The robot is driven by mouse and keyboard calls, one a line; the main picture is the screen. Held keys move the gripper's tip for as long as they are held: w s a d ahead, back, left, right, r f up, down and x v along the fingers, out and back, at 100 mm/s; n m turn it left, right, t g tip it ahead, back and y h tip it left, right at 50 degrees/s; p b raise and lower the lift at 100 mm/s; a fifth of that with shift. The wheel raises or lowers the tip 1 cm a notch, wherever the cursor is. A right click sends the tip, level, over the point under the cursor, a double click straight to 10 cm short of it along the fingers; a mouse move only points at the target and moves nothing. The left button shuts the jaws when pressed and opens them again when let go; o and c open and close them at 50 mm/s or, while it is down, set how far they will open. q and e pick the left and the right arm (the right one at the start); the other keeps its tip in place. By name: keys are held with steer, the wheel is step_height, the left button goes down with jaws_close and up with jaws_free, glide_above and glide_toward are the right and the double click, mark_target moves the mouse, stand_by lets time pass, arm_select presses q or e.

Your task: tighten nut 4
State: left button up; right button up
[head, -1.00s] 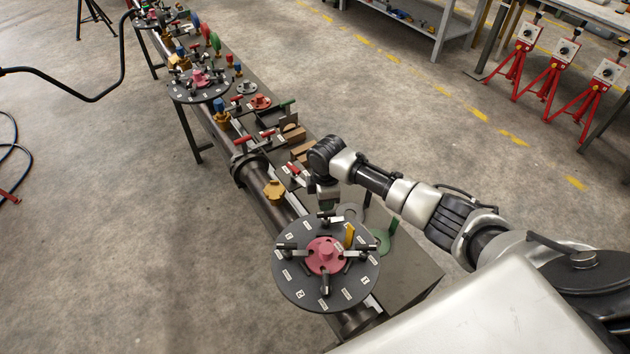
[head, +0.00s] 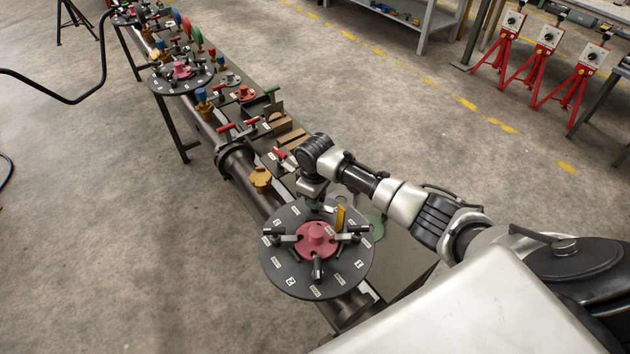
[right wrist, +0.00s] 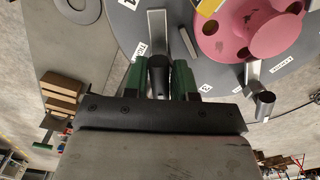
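A dark round flange (head: 291,279) with white labels carries a pink hub (head: 316,238) and several radial metal clamps with dark cylindrical nuts. A nut (head: 317,268) stands at its near side. My right gripper (head: 314,201) is over the flange's far edge, where it hides the clamp there. In the right wrist view, its two green fingers stand either side of a dark cylindrical nut (right wrist: 158,76); whether they press on it I cannot tell. The flange (right wrist: 215,78) and pink hub (right wrist: 245,28) also show there. I cannot read which label is number 4. My left gripper is out of view.
A yellow upright tab (head: 340,217) stands on the flange close to my right gripper. A yellow block (head: 260,178) sits on the pipe. Brown blocks (head: 290,137) and red-handled clamps lie on the bench behind. Open floor (head: 110,240) lies to the left.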

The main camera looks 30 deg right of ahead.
steer(key=m, duration=0.2)
steer(key=shift+f+m+b, duration=0.15)
steer(key=shift+m+b, duration=0.2)
steer(key=shift+m, duration=0.05)
steer(key=shift+m+b, duration=0.45)
steer(key=shift+m, duration=0.75)
steer(key=r+m+p, duration=0.1)
steer(key=p, duration=0.1)
steer(key=shift+a+p, duration=0.1)
steer(key=shift+p, duration=0.2)
steer(key=m+p, duration=0.5)
steer(key=m, duration=0.2)
steer(key=shift+f+p, duration=0.1)
steer(key=shift+p, duration=0.3)
steer(key=shift+f, duration=0.15)
steer(key=shift+n, duration=1)
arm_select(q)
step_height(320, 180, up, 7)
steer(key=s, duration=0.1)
arm_select(e)
step_height(320, 180, up, 7)
steer(key=shift+f, duration=0.15)
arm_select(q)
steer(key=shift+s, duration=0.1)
